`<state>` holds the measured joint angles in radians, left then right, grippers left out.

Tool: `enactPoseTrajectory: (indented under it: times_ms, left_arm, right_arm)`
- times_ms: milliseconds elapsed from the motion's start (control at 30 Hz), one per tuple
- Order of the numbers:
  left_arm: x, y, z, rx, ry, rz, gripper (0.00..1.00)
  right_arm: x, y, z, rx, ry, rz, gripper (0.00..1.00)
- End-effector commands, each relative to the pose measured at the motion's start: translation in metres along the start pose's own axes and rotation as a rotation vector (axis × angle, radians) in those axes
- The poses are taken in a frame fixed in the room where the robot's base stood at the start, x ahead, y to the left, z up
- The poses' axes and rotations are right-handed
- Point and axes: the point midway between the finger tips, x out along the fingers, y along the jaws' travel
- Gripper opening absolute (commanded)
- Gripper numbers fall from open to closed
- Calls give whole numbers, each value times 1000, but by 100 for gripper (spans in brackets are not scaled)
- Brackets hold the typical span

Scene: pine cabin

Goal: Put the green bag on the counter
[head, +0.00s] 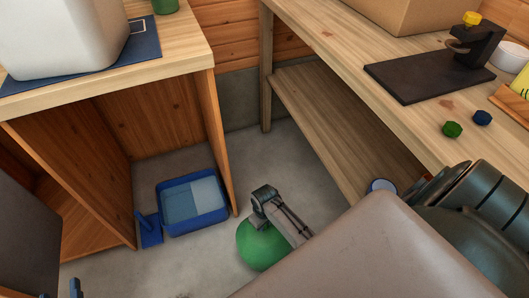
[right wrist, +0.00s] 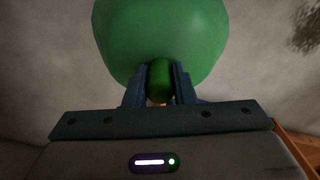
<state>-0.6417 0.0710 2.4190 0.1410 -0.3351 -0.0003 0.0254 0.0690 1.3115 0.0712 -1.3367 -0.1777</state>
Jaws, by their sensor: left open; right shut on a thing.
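The green bag (head: 262,247) hangs or rests low over the grey floor in the head view; I cannot tell whether it touches the floor. My right gripper (head: 262,212) is above it. In the right wrist view the bag (right wrist: 160,35) is large, and its narrow neck (right wrist: 160,78) sits between the two shut fingers. A wooden counter (head: 185,55) is at the upper left, and a longer wooden worktop (head: 330,45) is on the right. My left gripper (head: 76,288) barely shows at the bottom left edge and is open, with most of it cut off.
A white bin (head: 60,35) on a blue mat (head: 145,42) takes up much of the left counter. A blue tray (head: 192,228) stands on the floor under it. A lower shelf (head: 335,125) runs beneath the right worktop, which carries a cardboard box (head: 395,12) and a dark stand (head: 420,75).

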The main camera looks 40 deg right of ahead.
Motion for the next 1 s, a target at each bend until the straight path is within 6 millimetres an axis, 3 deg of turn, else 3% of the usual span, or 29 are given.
enactPoseTrajectory:
  times_ms: [100, 300, 767, 800, 900, 1000]
  left_arm:
    - [7, -1, -28, 22, 152, 0, 48]
    - [7, -1, -61, 45, 324, 3, 48]
    - [6, 0, -69, 50, 362, 3, 48]
    - [6, 0, -69, 50, 364, 3, 48]
    - [6, 0, -69, 50, 363, 3, 48]
    - [6, 0, -69, 50, 363, 3, 48]
  right_arm:
    - [6, 0, 0, 0, 1, 0, 0]
    - [8, 0, 0, 0, 1, 0, 0]
    - [10, 0, 0, 0, 1, 0, 0]
    - [12, 0, 0, 0, 0, 0, 25]
    - [11, 0, 0, 0, 0, 0, 45]
    - [11, 0, 0, 0, 0, 0, 45]
